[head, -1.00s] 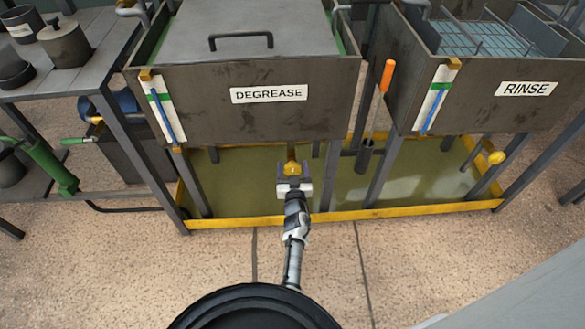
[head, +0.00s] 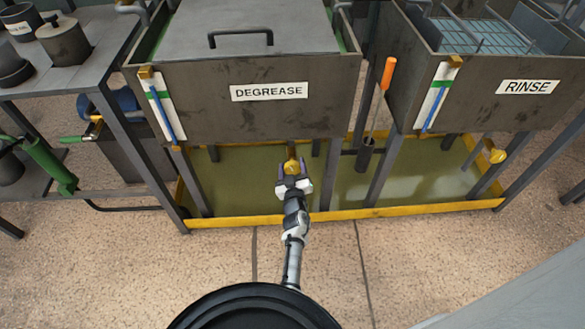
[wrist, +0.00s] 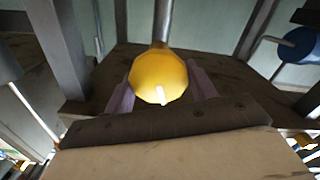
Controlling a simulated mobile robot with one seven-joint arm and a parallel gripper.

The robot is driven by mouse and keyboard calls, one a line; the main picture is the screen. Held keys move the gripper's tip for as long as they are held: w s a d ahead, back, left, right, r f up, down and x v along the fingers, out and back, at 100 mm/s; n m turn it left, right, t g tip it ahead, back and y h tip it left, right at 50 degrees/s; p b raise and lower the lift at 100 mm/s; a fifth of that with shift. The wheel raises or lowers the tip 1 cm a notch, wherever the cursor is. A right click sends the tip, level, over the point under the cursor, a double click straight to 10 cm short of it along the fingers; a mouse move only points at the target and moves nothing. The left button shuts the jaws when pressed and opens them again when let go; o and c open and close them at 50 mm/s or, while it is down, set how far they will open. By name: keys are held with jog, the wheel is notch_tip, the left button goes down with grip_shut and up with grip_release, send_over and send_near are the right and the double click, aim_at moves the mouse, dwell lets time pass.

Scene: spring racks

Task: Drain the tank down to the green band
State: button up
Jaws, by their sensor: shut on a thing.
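The DEGREASE tank (head: 190,100) is grimy grey metal with a lid on top. Its sight gauge (head: 161,104) is a white strip with a green band (head: 159,96) near the top. A blue column (head: 167,118) in it rises from the bottom to about the band or slightly above. Below the tank's front, a yellow faceted valve knob (head: 292,167) sits on a pipe. My gripper (head: 292,176) is shut on this knob, with its purple-grey fingers on either side. In the wrist view the knob (wrist: 158,78) sits between the fingers and carries a white mark.
A yellow-rimmed catch tray (head: 250,221) with murky green liquid lies under the tanks. The RINSE tank (head: 480,112), with its own gauge and yellow knob (head: 497,156), stands right. An orange-handled tool (head: 387,78) stands between the tanks. A bench (head: 85,85) with pots is left.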

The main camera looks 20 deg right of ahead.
jog(key=n+b, duration=0.1)
jog(key=n, duration=0.3)
jog(key=shift+w+a+n, duration=0.1)
jog(key=shift+n, duration=0.3)
dwell(0.4)
jog(key=o, duration=1)
jog(key=shift+f, duration=0.1)
